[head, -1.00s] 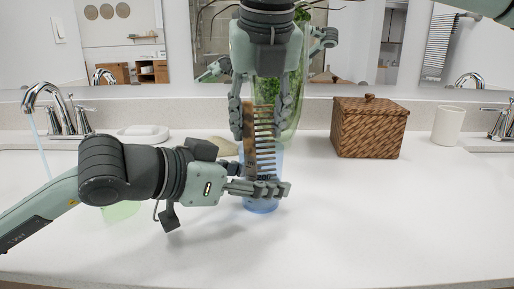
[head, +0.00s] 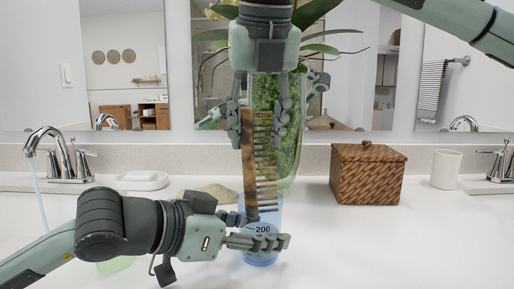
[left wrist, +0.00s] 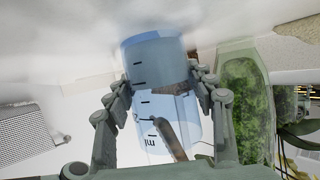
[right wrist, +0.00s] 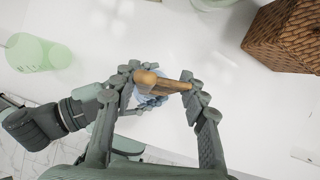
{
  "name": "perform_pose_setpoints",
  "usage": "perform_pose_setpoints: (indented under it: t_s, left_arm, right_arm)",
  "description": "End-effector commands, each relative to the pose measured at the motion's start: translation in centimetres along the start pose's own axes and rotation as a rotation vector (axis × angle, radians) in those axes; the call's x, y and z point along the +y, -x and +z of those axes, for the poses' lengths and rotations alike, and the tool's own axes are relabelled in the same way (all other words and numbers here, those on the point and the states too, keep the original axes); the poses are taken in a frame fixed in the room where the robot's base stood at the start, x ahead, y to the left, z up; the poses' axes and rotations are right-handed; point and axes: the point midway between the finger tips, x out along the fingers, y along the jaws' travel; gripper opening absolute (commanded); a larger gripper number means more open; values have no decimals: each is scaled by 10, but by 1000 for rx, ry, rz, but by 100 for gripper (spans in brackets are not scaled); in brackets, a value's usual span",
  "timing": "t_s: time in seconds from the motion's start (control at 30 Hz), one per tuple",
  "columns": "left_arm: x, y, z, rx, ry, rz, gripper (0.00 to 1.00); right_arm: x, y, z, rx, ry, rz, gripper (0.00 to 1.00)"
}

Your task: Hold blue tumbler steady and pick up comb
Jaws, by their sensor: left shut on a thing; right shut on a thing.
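The blue see-through tumbler (head: 262,258) stands on the white counter, marked "200". My left gripper (head: 262,242) is shut around its side; the tumbler also shows between the fingers in the left wrist view (left wrist: 152,58). The wooden comb (head: 249,165) stands upright with its teeth facing right. My right gripper (head: 260,118), above the tumbler, is shut on the comb's upper part; the comb shows end-on in the right wrist view (right wrist: 160,82). The comb's lower end appears just inside the tumbler's rim.
A vase with a green plant (head: 287,160) stands close behind the comb. A woven box (head: 368,175) and white cup (head: 447,169) are to the right. A soap dish (head: 142,180) and running faucet (head: 50,150) are left. A green tumbler (right wrist: 38,52) stands nearby. The front right counter is clear.

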Motion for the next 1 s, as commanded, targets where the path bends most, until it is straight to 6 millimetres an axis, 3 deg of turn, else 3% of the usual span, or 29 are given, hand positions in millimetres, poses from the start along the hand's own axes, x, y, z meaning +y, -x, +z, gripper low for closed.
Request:
perform_pose_setpoints:
  t_s: [0.4,0.87,0.9,1.0]
  left_arm:
    - [0,0,0,1,0,0,20]
    - [0,0,0,1,0,0,20]
    - [0,0,0,1,0,0,56]
    - [0,0,0,1,0,0,68]
  right_arm:
    - [0,24,10,0,1,0,24]
    - [0,28,11,1,1,0,24]
    - [0,28,11,1,1,0,24]
    - [0,28,11,1,1,0,24]
